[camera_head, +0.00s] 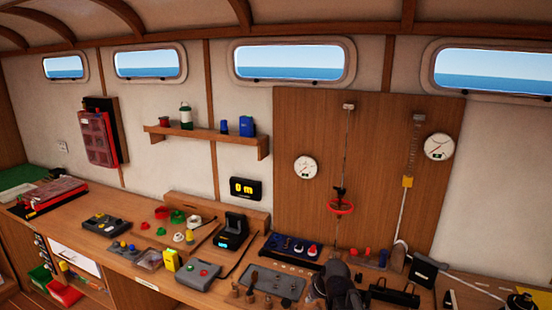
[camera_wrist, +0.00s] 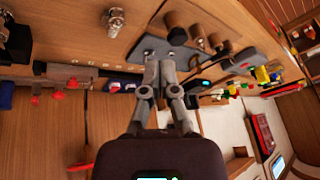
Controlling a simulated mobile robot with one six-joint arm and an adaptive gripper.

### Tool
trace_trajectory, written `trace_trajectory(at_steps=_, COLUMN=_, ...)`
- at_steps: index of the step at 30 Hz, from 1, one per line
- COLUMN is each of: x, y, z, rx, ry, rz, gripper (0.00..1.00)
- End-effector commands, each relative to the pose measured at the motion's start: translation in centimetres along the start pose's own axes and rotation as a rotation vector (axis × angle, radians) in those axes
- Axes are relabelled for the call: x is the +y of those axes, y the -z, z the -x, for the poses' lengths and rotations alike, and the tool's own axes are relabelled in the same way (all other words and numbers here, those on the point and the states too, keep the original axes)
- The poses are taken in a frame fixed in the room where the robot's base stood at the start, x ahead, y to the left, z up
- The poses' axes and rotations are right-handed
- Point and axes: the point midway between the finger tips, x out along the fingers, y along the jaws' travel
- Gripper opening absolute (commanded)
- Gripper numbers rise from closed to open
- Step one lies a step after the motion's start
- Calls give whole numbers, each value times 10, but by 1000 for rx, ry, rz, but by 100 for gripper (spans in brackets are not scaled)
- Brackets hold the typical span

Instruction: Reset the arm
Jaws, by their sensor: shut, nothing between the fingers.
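My gripper (camera_wrist: 159,64) shows in the wrist view with its two grey fingers together and nothing between them. Its tips overlap the edge of a grey plate (camera_wrist: 190,58) on the wooden bench, with brown knobs (camera_wrist: 176,33) beyond it. I cannot tell whether the tips touch the plate. In the head view my dark arm rises at the bottom, just right of the middle, in front of the bench; its fingers cannot be made out there. The picture in the wrist view is turned over, with the bench at the top.
The bench holds a black device with a blue screen (camera_head: 231,232), a grey box with red and green buttons (camera_head: 199,273) and a black tray (camera_head: 294,247). A wooden panel (camera_head: 385,135) behind carries gauges (camera_head: 306,167) and a red ring (camera_head: 341,207) on a line. Space around my arm is crowded.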

Motion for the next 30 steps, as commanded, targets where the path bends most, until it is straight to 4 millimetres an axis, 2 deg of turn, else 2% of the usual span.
trace_trajectory(at_steps=1, x=5, y=-23, z=6, rx=-65, ry=-25, rz=-30, gripper=0)
trace_trajectory(at_steps=3, x=12, y=-50, z=12, rx=-154, ry=-64, rz=-78, gripper=0)
trace_trajectory(at_steps=6, x=21, y=-81, z=22, rx=-263, ry=-121, rz=-140, gripper=0)
trace_trajectory(at_steps=9, x=28, y=-103, z=31, rx=-339, ry=-167, rz=-191, gripper=0)
trace_trajectory(at_steps=14, x=33, y=-119, z=39, rx=-399, ry=-207, rz=-231, gripper=0)
trace_trajectory(at_steps=22, x=33, y=-120, z=39, rx=-406, ry=-211, rz=-236, gripper=0)
trace_trajectory(at_steps=23, x=33, y=-120, z=39, rx=-406, ry=-211, rz=-236, gripper=6)
trace_trajectory(at_steps=27, x=33, y=-120, z=39, rx=-405, ry=-210, rz=-235, gripper=48)
trace_trajectory(at_steps=28, x=33, y=-120, z=39, rx=-405, ry=-210, rz=-235, gripper=51)
trace_trajectory(at_steps=30, x=33, y=-120, z=39, rx=-405, ry=-210, rz=-235, gripper=51)
